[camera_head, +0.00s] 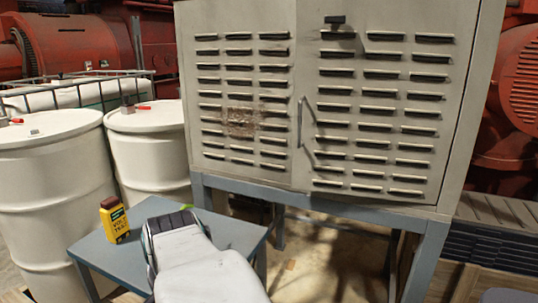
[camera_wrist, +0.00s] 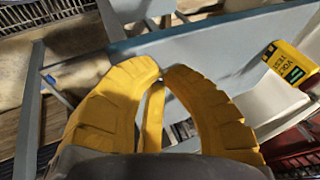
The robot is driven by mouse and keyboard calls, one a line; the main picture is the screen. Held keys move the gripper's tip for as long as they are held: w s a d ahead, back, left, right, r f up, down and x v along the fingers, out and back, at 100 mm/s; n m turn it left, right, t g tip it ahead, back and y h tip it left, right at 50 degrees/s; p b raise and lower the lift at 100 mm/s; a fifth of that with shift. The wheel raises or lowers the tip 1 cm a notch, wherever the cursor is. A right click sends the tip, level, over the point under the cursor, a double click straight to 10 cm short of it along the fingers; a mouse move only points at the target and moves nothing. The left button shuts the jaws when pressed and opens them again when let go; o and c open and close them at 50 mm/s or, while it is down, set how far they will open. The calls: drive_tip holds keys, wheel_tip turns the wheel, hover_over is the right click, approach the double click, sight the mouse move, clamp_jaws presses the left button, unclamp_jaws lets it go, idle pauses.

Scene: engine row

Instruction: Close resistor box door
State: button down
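The resistor box (camera_head: 298,205) is a pale grey louvred cabinet on a blue-grey stand in the head view. Its left louvred panel (camera_head: 222,130) has a rusty patch. Its right panel (camera_head: 385,110) has a vertical handle (camera_head: 301,122) near its left edge and a small dark latch at the top. The two panels meet at a slight angle; I cannot tell how far either stands ajar. In the wrist view, my gripper's yellow fingers (camera_wrist: 161,71) have tips drawn together, with nothing held between them.
A yellow volt tester (camera_head: 115,220) stands on a small blue table (camera_head: 235,235), and also shows in the wrist view (camera_wrist: 287,65). White drums (camera_head: 50,190) stand at left. Red machinery (camera_head: 75,45) is behind. Floor shows beneath the box.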

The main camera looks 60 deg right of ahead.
drive_tip(key=s+d+r+m+h+p, duration=0.2)
drive_tip(key=s+d+r+m+p, duration=0.1)
drive_tip(key=d+r+m+p, duration=0.25)
drive_tip(key=s+d+r+m+h+p, duration=0.1)
drive_tip(key=s+d+r+m+p, duration=0.2)
drive_tip(key=d+r, duration=0.45)
drive_tip(key=m+g+h+p, duration=0.3)
drive_tip(key=m+p, duration=0.3)
drive_tip(key=m, duration=0.4)
approach(314, 148)
drive_tip(key=s+a+f, duration=0.1)
drive_tip(key=a+f, duration=0.2)
drive_tip(key=a, duration=0.3)
drive_tip(key=x, duration=0.3)
drive_tip(key=p+x, duration=0.1)
drive_tip(key=x, duration=0.2)
drive_tip(key=d+r+p+x, duration=0.1)
drive_tip(key=x, duration=0.2)
drive_tip(key=shift+w+d+f, duration=0.2)
drive_tip(key=shift+d+f, duration=0.05)
drive_tip(key=shift+w+d+p, duration=0.2)
drive_tip(key=shift+d+p, duration=0.3)
drive_tip(key=shift+d, duration=0.75)
drive_tip(key=shift+f, duration=0.1)
